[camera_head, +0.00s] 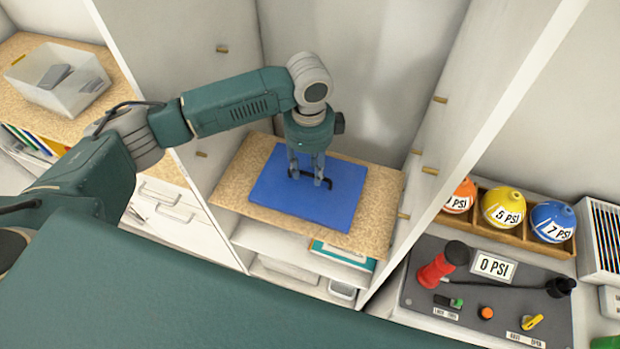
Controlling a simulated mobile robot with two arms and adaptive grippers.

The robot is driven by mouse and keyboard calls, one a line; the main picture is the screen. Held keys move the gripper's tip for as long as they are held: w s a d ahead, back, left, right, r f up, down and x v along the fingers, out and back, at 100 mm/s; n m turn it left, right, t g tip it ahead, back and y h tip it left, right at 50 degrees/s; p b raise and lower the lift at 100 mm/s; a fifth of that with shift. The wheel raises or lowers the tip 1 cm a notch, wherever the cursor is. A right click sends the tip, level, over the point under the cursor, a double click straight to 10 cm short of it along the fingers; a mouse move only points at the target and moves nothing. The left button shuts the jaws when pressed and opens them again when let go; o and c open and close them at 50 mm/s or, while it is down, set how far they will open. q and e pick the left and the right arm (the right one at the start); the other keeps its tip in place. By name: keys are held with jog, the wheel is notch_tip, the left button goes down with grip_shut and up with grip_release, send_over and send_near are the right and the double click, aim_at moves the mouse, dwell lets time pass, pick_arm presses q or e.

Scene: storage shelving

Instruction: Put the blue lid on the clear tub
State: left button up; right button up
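The blue lid (332,208) lies flat on a wooden shelf board inside the white cabinet in the middle. A dark handle (326,183) shows on the lid's top. My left gripper (308,178) points down over the lid, its fingers at or just above the handle. The fingers look a little apart, but I cannot tell if they are closed on the handle. The clear tub (40,90) stands on a wooden top at the upper left, without a lid, with a grey item inside. My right gripper is not in view.
The wooden shelf board (228,193) has narrow bare margins around the lid. Cabinet side walls stand close on both sides, with wooden pegs on them. At right are a pressure panel (420,290) and coloured balls in a wooden rack (480,218).

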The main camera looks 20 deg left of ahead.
aim_at(309, 175)
pick_arm(q)
jog(key=shift+f+p, duration=0.35)
jog(key=shift+f, duration=1.4)
grip_shut()
jog(key=shift+r, duration=0.1)
jog(key=shift+r, duration=0.1)
